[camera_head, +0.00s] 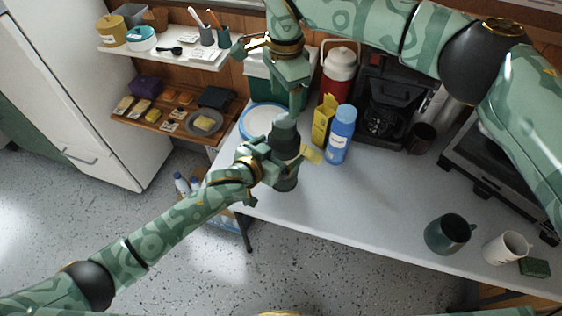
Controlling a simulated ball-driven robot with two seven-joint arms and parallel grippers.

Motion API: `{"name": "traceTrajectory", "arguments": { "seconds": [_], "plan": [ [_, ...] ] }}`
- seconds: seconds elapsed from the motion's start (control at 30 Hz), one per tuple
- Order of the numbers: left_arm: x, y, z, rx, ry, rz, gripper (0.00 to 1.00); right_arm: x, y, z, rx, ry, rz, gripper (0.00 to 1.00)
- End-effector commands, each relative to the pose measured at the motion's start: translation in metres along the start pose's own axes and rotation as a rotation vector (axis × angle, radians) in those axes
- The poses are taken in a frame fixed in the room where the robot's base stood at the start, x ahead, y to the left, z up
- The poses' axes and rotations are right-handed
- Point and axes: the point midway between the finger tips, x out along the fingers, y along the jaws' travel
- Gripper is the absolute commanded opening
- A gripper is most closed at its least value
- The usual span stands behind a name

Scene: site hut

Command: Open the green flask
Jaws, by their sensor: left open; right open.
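The green flask (287,184) stands upright near the left front edge of the grey table, with a dark grey-green top (284,136). My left gripper (287,163) is open at the flask's middle and hides part of its body. I cannot tell whether its fingers touch the flask. My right gripper (295,98) is open and points down just above and behind the flask's top, apart from it as far as I can see.
A blue bottle (340,138), a yellow carton (323,120) and a red-and-white jug (337,75) stand right of and behind the flask. A dark green mug (448,234) and white mug (507,248) stand right. The table's (370,207) front middle is clear.

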Motion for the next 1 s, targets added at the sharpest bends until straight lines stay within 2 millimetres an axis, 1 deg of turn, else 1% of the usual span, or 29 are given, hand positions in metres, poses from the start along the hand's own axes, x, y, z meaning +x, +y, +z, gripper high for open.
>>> {"name": "traceTrajectory", "arguments": {
  "seconds": [0.03,0.1,0.2,0.33,0.53,0.57,0.6,0.67,0.7,0.77,0.8,0.83,0.87,0.9,0.97,1.0],
  "plan": [
    [0.008,0.0,-0.001,0.0,0.0,-0.001,0.98,0.0,0.0,0.0,0.0,0.0,0.0,0.66],
    [0.017,0.0,-0.001,-0.001,0.0,-0.001,0.98,0.0,0.0,0.0,0.0,0.0,0.0,0.66],
    [0.024,0.0,0.0,0.0,0.0,0.0,0.98,0.0,0.0,0.0,0.0,0.0,0.0,0.66],
    [0.028,0.0,0.0,0.0,0.0,0.0,0.98,0.0,0.0,0.0,0.0,0.0,0.0,0.66],
    [0.028,0.0,0.0,-0.001,0.0,0.0,0.98,0.0,0.0,0.0,0.0,0.0,0.0,0.66],
    [0.028,0.0,0.0,-0.001,0.0,0.0,0.95,0.0,0.0,0.0,0.0,0.0,0.0,0.66],
    [0.028,0.0,0.0,-0.001,0.0,0.0,0.84,0.0,0.0,0.0,0.0,0.0,0.0,0.66],
    [0.028,0.0,0.0,-0.001,0.0,0.0,0.67,0.0,0.0,0.0,0.0,0.0,0.0,0.66],
    [0.028,0.0,0.0,-0.001,0.0,0.0,0.56,0.0,0.0,0.0,0.0,0.0,0.0,0.66],
    [0.028,0.0,0.0,-0.001,0.0,0.0,0.4,0.0,0.0,0.0,0.0,0.0,0.0,0.66],
    [0.028,0.0,0.0,-0.001,0.0,0.0,0.28,0.0,0.0,0.0,0.0,0.0,0.0,0.63],
    [0.028,0.0,0.0,-0.001,0.0,0.0,0.2,0.0,0.0,0.0,0.0,0.0,0.0,0.57],
    [0.028,0.0,0.0,-0.001,0.0,0.0,0.12,0.001,0.0,0.0,0.0,-0.001,0.002,0.57],
    [0.028,0.0,0.0,-0.001,0.0,0.0,0.09,0.004,0.002,0.001,0.0,-0.005,0.007,0.57],
    [0.028,0.0,0.0,-0.001,0.0,0.0,0.09,0.007,0.002,0.007,0.008,-0.031,0.009,0.57],
    [0.028,0.0,0.0,-0.001,0.0,0.0,0.09,0.007,0.002,0.006,0.06,-0.03,0.007,0.57]
  ]
}}
